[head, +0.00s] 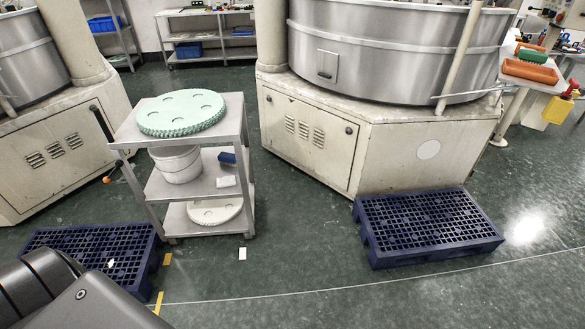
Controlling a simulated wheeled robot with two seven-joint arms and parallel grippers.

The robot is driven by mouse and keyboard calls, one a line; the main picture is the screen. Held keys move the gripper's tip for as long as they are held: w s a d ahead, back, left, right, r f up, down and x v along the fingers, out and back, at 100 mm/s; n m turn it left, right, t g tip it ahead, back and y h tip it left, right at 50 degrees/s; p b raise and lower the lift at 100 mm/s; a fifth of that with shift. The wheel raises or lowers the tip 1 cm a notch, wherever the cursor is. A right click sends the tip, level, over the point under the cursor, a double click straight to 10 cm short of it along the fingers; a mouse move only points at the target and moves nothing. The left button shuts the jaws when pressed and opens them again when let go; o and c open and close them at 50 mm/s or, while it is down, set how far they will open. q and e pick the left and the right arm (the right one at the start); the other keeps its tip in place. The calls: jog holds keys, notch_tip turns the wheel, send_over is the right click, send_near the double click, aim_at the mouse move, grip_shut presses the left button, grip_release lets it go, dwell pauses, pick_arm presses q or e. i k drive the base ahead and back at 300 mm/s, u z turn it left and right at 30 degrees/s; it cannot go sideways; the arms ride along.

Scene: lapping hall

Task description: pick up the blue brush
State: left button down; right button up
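A small dark-blue object, which looks like the blue brush (227,158), lies on the middle shelf of a grey metal cart (160,190). It is at the right side of that shelf, right of a white bucket (177,164). The cart's top shelf partly overhangs it, and its bristles cannot be made out. A white item (226,181) lies just in front of it. A dark grey link of my own arm shows at the lower left, far from the cart's shelf. Neither gripper is in view.
A green toothed disc (181,112) lies on the cart's top and a pale disc (214,210) on its bottom shelf. Blue pallets stand on the floor at left (95,254) and right (428,225). A large machine (370,140) stands behind. The floor right of the cart is mostly clear.

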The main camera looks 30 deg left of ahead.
aim_at(228, 158)
jog(key=u, duration=0.25)
jog(key=i, duration=2)
jog(key=u, duration=0.85)
